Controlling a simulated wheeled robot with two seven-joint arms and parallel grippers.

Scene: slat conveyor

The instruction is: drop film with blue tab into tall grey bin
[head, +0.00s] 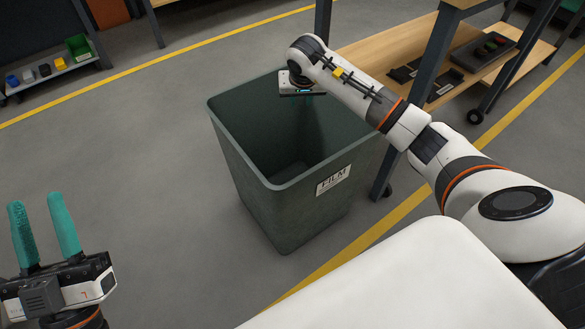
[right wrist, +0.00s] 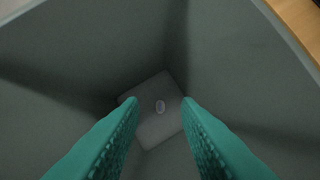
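The tall grey bin (head: 235,165) stands open on the floor, with a white FILM label on its front. My right gripper (head: 303,88) is over the bin's mouth, pointing down; its fingers are mostly hidden in the head view. In the right wrist view its green fingers (right wrist: 159,101) are apart with nothing held between them. My left gripper (head: 37,205) is open and empty at lower left.
A wooden-shelved workbench (head: 375,48) with dark trays stands just behind and right of the bin. A low shelf (head: 50,72) with small coloured containers and a green bin is at the upper left. Floor left of the bin is clear.

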